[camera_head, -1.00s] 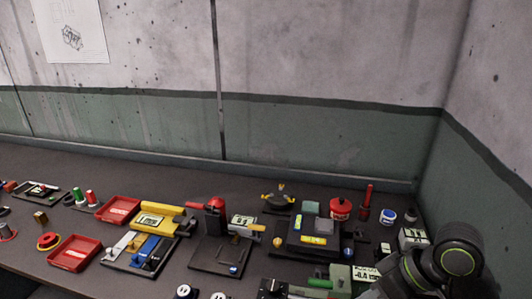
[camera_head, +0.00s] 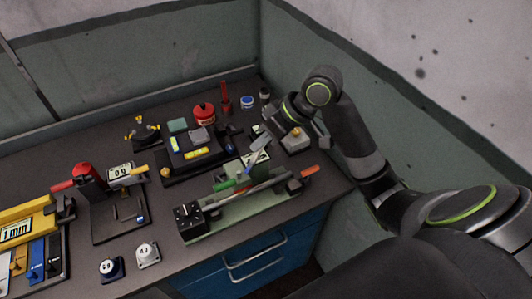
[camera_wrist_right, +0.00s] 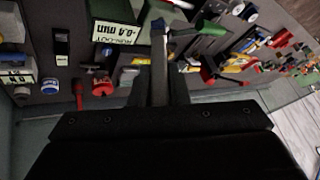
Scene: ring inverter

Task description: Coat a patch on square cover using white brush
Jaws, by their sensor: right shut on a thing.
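My right gripper (camera_head: 268,134) is above the right part of the bench, shut on a slim pale tool that looks like the white brush (camera_head: 257,146). In the right wrist view, the brush (camera_wrist_right: 158,45) stands out between the fingers with a dark tip. A dark stand (camera_head: 190,165) left of the gripper carries yellow labels and a grey square piece (camera_head: 200,135). A green square block (camera_head: 177,125) is beside it. I cannot tell which is the square cover. The brush appears apart from both. My left gripper is not in view.
A long green fixture (camera_head: 240,203) with an orange handle lies in front of the gripper. A red pot (camera_head: 204,114) and a blue-labelled jar (camera_head: 247,102) stand behind. A grey block (camera_head: 295,140) with a brown knob is close on the right.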

